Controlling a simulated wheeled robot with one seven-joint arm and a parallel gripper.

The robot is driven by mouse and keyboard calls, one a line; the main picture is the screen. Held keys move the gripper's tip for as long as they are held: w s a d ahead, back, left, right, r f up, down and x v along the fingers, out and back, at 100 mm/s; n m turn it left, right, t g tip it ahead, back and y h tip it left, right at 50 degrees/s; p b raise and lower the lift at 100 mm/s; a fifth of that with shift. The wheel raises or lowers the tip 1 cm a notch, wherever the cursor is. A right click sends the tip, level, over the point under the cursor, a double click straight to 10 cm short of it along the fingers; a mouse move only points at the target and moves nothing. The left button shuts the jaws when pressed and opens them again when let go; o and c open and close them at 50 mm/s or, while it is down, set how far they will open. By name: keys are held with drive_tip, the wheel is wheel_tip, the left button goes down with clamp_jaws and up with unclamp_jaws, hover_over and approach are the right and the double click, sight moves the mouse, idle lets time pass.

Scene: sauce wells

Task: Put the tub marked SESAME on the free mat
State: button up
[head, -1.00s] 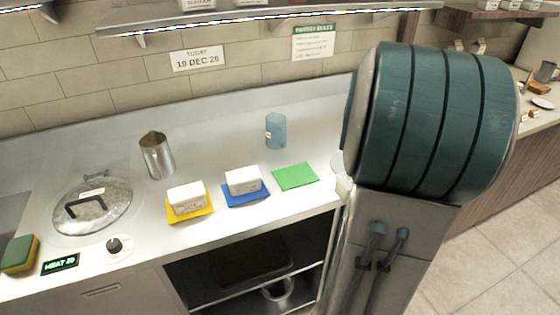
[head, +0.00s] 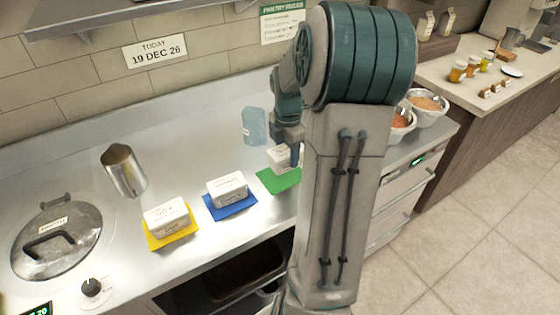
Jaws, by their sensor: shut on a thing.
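My gripper (head: 291,153) is shut on a small white tub (head: 280,159), at the far edge of the green mat (head: 277,181) in the head view. The tub overlaps the mat in the picture; I cannot tell whether it touches it or hangs just above. Its label is too small to read. Part of the tub is hidden behind a gripper finger. A white tub that seems marked SOY (head: 166,217) sits on the yellow mat (head: 172,240). Another white tub (head: 228,189), label unclear, sits on the blue mat (head: 232,208).
A translucent blue container (head: 255,126) stands just behind the green mat, close to my arm. A steel jug (head: 124,170) and a lidded round well (head: 57,243) are at the left. White bowls of food (head: 427,108) are at the right, beyond my arm.

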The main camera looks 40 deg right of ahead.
drive_tip(key=shift+w+a+f, duration=0.15)
drive_tip(key=shift+w+f, duration=0.15)
drive_tip(key=shift+w, duration=0.2)
drive_tip(key=shift+w+a+f, duration=0.15)
drive_tip(key=shift+w+f, duration=0.1)
drive_tip(key=shift+w, duration=0.2)
drive_tip(key=shift+w+a+f, duration=0.1)
drive_tip(key=shift+f, duration=1.95)
drive_tip(key=shift+f, duration=0.2)
drive_tip(key=o, duration=1.3)
drive_tip(key=shift+c, duration=0.2)
drive_tip(key=shift+r, duration=0.15)
